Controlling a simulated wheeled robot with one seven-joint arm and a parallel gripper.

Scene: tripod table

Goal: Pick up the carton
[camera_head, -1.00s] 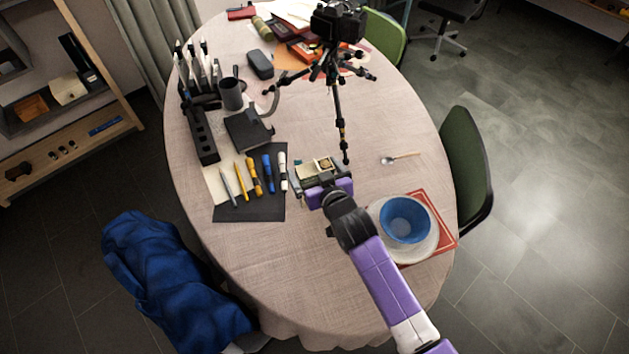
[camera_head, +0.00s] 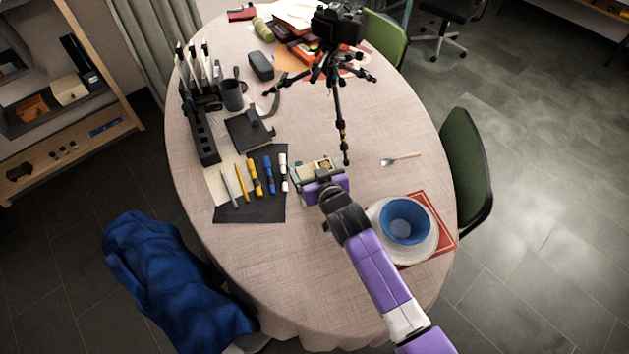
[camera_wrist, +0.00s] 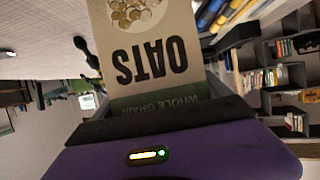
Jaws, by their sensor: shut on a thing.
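The carton (camera_wrist: 155,50) is a beige box with a green band, printed "OATS" and "WHOLE GRAIN", upside down in the wrist view. In the head view the carton (camera_head: 325,164) shows as a small pale top with a picture, mostly hidden by my gripper. My gripper (camera_head: 314,175) is shut on the carton, between the pens and the tripod foot. In the wrist view the carton rises from the dark edge of my purple gripper. I cannot tell whether the carton touches the table.
A black tripod with a camera (camera_head: 338,25) stands just beyond the carton. A blue bowl (camera_head: 405,219) on a plate lies to the right, a spoon (camera_head: 400,159) above it. Several pens and markers (camera_head: 254,177) lie on a dark mat to the left. Bare cloth lies in front.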

